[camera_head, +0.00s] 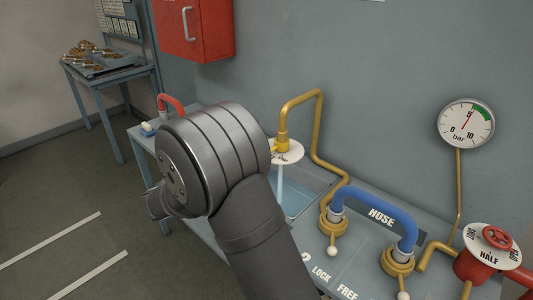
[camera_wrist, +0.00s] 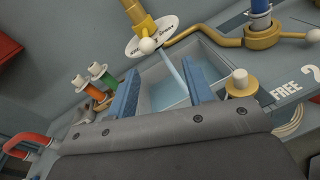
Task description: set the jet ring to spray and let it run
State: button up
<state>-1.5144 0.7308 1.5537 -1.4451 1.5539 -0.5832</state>
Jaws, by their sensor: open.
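The jet ring is a white lettered disc (camera_head: 287,152) under the yellow spout (camera_head: 283,120), partly behind my arm in the head view. The fingers are hidden in the head view.
A blue hose (camera_head: 375,207) arches between brass couplings with white-knobbed levers at right. A red valve with a HALF dial (camera_head: 491,243) and a pressure gauge (camera_head: 466,125) are farther right. Orange (camera_wrist: 91,90) and green (camera_wrist: 105,76) pieces stand left of the basin.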

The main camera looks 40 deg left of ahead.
jog(key=w, duration=0.5)
jog(key=w+n+t+y, duration=0.1)
jog(key=w, duration=0.4)
jog(key=w+n, duration=0.1)
jog(key=w, duration=0.4)
jog(key=shift+w+a+f+y, duration=0.2)
jog(key=shift+a+f+y, duration=0.1)
jog(key=shift+a+f, duration=0.1)
jog(key=shift+c, duration=0.2)
grip_shut()
